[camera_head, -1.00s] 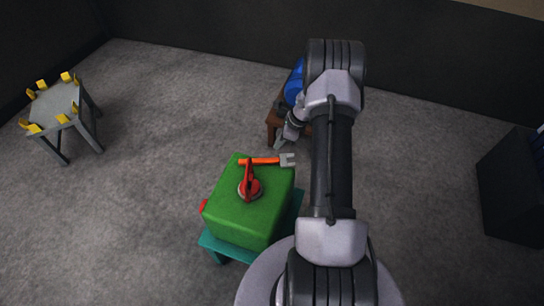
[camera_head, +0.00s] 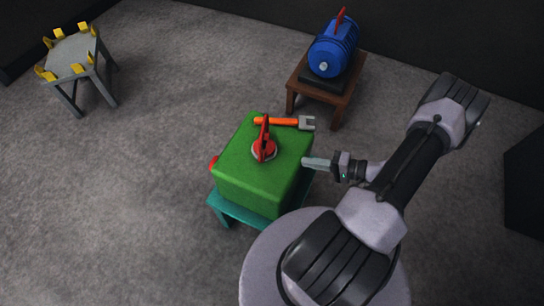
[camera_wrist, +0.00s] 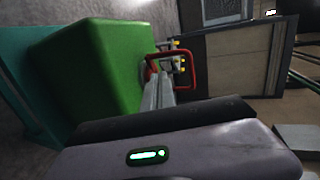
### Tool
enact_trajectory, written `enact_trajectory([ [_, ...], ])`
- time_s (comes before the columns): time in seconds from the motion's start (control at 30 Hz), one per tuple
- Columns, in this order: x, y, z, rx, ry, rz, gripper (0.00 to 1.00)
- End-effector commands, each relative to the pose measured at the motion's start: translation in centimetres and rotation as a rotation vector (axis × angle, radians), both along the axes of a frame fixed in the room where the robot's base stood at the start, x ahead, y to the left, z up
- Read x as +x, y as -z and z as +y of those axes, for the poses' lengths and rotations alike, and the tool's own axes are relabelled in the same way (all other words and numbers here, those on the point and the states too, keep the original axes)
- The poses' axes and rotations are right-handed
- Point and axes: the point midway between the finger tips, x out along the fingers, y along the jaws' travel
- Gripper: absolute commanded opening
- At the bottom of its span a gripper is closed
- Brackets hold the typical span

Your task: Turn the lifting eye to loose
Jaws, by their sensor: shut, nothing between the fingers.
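The green casting (camera_head: 258,185) sits on a teal stand (camera_head: 245,212). The red lifting eye (camera_head: 264,142) stands upright on its top face, on a pale round base. In the wrist view the eye (camera_wrist: 187,54) shows as a red loop beyond the fingers, with the green casting (camera_wrist: 95,75) to the left. My gripper (camera_head: 306,162) is shut and empty. In the head view its tip is just right of the casting, and a gap separates it from the eye. Whether the tip touches the casting's edge is hard to tell.
An orange-handled wrench (camera_head: 285,122) lies along the casting's back edge. A blue motor (camera_head: 333,48) with a red handle stands on a brown table (camera_head: 338,98) behind. A grey stand (camera_head: 72,58) with yellow tabs is at the back left. The left floor is clear.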

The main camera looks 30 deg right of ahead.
Motion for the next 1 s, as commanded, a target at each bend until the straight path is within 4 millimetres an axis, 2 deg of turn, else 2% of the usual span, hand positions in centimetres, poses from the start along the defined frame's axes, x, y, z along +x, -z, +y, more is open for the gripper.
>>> enact_trajectory([
  [0.43, 7.0, 3.0, 5.3, -0.002, -0.012, 0.002, 0.0],
  [0.6, 9.4, 3.1, 6.8, -0.005, -0.01, 0.002, 0.0],
  [0.8, 10.6, 3.0, 7.7, -0.004, -0.009, 0.002, 0.0],
  [1.0, 10.6, 2.9, 7.7, -0.004, -0.008, 0.002, 0.0],
])
